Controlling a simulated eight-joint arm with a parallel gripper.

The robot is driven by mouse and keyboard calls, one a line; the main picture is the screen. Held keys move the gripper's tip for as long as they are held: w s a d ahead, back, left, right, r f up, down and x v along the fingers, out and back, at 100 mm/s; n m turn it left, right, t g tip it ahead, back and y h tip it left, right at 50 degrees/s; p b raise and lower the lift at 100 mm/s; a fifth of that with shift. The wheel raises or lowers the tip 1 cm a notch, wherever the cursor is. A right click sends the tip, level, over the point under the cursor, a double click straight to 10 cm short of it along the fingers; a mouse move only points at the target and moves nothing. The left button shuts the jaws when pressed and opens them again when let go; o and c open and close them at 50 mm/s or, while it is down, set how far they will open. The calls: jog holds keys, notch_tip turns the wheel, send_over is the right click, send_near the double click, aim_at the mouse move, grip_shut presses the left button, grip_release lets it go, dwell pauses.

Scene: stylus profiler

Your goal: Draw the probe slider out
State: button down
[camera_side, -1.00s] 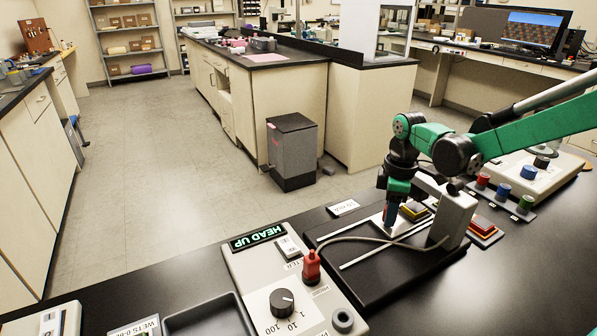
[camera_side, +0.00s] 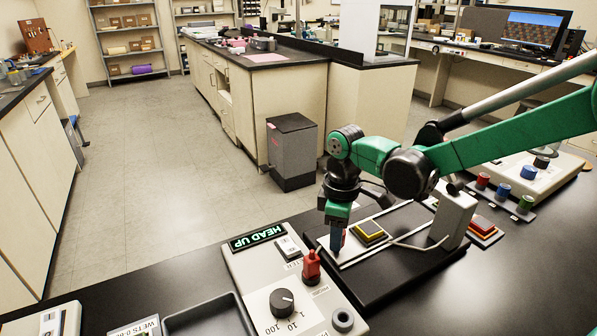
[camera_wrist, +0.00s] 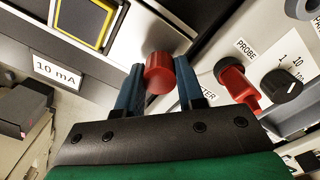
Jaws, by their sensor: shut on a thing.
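The slider is a pale plate (camera_side: 352,252) bearing a yellow-framed dark square (camera_side: 369,230), on a black base (camera_side: 400,270) with light rails. In the wrist view, the plate's yellow-framed square (camera_wrist: 84,20) shows at the top left. A red knob (camera_wrist: 158,75) at the plate's near edge sits between the blue fingers of my gripper (camera_wrist: 157,90), which is shut on it. In the side view, my gripper (camera_side: 337,238) is at the plate's left end and hides the knob. A grey-white upright head (camera_side: 455,213) stands at the right of the base.
A control box (camera_side: 290,285) with a lit HEAD UP display, a red plug (camera_side: 311,268) and a dial (camera_side: 282,302) stands just left of the base. A thin cable (camera_side: 418,246) runs from the head. Red stacked blocks (camera_side: 483,228) and coloured knobs (camera_side: 502,190) are at the right.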

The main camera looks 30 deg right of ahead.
jog(key=c, duration=0.5)
grip_release()
jog(key=shift+a, duration=0.2)
jog(key=shift+c, duration=0.2)
jog(key=shift+r, duration=2.85)
jog(key=s+d+r+m+t, duration=0.3)
jog(key=s+d+m+t, duration=0.4)
jog(key=s+m, duration=0.2)
jog(key=shift+s+d+r, duration=0.15)
jog(key=shift+d, duration=0.2)
